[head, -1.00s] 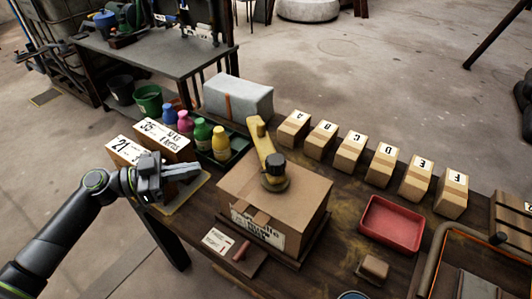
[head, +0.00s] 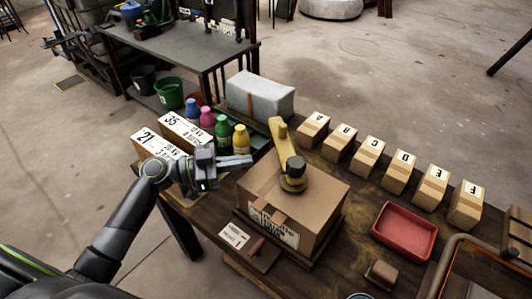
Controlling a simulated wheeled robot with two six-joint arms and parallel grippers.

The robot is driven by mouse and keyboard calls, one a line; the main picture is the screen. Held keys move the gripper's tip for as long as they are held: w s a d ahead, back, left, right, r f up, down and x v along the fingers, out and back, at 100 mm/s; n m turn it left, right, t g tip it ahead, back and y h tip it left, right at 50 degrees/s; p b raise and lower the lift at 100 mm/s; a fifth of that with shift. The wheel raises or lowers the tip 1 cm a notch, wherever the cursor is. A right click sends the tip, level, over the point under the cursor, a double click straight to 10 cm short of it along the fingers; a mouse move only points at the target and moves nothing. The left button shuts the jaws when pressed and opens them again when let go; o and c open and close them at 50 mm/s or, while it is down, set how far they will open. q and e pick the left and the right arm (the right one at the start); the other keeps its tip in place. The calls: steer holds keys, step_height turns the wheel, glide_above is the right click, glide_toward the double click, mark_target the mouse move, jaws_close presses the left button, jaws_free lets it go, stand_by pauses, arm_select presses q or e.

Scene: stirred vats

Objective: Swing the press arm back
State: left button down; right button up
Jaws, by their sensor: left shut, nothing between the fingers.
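The yellow press arm (head: 279,140) reaches over the cardboard box (head: 325,197) from behind, and its dark round press head (head: 293,175) sits on the box top. The box stands on a dark base on the wooden table, with a printed label on its front. My left gripper (head: 250,160) is shut and empty. It is left of the press arm, near the box's back left corner, with its fingers pointing right. I cannot tell whether the fingertips touch anything. My right gripper is not in view.
Several lettered small boxes (head: 368,158) stand in a row at the back right. A red tray (head: 404,231) lies right of the box. Colored bottles (head: 223,132), a grey wrapped block (head: 260,97) and numbered cartons (head: 159,147) crowd the left and back. A small card (head: 234,235) lies in front.

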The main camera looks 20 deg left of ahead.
mark_target(280, 159)
arm_select(q)
steer(key=p+x, duration=0.2)
steer(key=x, duration=0.3)
steer(key=shift+r, duration=0.15)
steer(key=shift+w+d, duration=0.3)
steer(key=shift+d, duration=0.2)
steer(key=shift+d+f+n+t+y, duration=0.25)
steer(key=shift+d+n+t+y, duration=0.3)
steer(key=shift+d+t, duration=0.2)
steer(key=shift+w+d+r+n+t+y+p, duration=0.15)
steer(key=shift+d+n+t+y, duration=0.1)
steer(key=shift+n+t+y, duration=0.15)
steer(key=shift+w+d+n+t+y+p, duration=0.15)
steer(key=shift+d+n+t+y, duration=0.1)
steer(key=shift+n+t, duration=0.15)
steer(key=shift+d+n+t+y+p, duration=0.35)
steer(key=shift+n+t+y, duration=0.5)
steer(key=shift+t+y, duration=0.2)
